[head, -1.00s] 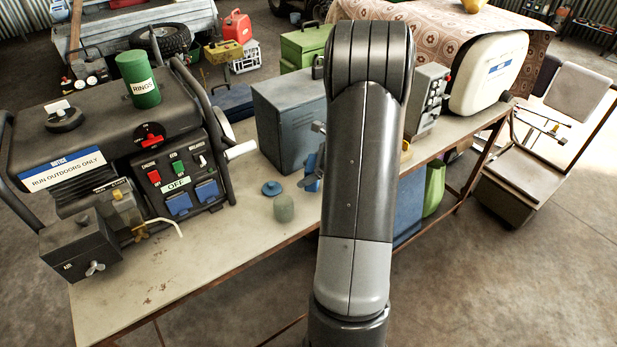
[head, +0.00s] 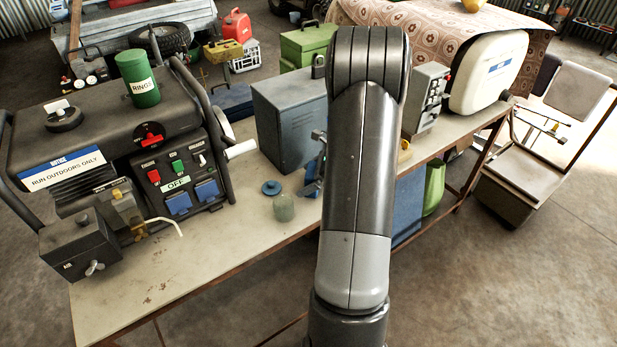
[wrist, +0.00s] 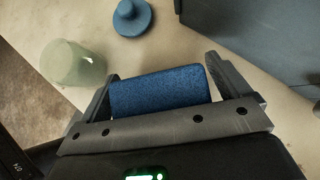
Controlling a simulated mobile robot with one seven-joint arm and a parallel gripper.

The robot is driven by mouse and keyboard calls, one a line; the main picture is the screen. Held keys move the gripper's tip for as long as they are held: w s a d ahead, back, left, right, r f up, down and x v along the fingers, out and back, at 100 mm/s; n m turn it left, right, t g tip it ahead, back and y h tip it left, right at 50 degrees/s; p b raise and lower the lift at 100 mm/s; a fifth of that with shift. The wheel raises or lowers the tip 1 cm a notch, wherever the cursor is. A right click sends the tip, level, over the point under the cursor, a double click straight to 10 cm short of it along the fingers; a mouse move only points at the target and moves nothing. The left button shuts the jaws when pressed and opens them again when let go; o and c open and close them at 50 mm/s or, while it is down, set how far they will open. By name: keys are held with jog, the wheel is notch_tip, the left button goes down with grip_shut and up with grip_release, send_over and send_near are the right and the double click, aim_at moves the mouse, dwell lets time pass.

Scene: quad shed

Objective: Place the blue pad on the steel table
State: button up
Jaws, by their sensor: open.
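The blue pad (wrist: 160,92) is a flat, textured blue block between the fingers of my gripper (wrist: 162,70) in the wrist view. My gripper is open, with one finger at each end of the pad. I cannot tell whether either finger touches it. The steel table (wrist: 165,55) shows pale beyond the pad; whether the pad rests on it is not clear. In the head view my gripper (head: 314,172) is low over the steel table (head: 235,240), beside the grey-blue cabinet, partly hidden by my arm. The pad is mostly hidden there.
A pale green cup (head: 284,208) and a round blue knobbed piece (head: 271,188) stand left of my gripper. The grey-blue cabinet (head: 285,125) is close behind. A generator (head: 110,140) fills the table's left end. The front left tabletop is clear.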

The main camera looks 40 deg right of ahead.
jog(key=shift+r, duration=0.1)
jog(key=v, duration=1.2)
jog(key=s+a+r+n+g+h, duration=0.1)
jog(key=a+r+n, duration=0.3)
jog(key=a, duration=0.3)
jog(key=s+a+r+n+g, duration=0.1)
jog(key=s+a+r+n, duration=0.1)
jog(key=a+r+n, duration=0.4)
jog(key=s+a+r+n+g+h, duration=0.1)
jog(key=a+r+n, duration=0.15)
jog(key=a, duration=0.55)
jog(key=s+a+r+n+t+h, duration=0.2)
jog(key=s+a+r+n+h, duration=0.2)
jog(key=s+a+n, duration=0.6)
jog(key=s+n, duration=0.2)
jog(key=n, duration=0.2)
jog(key=shift+a, duration=0.3)
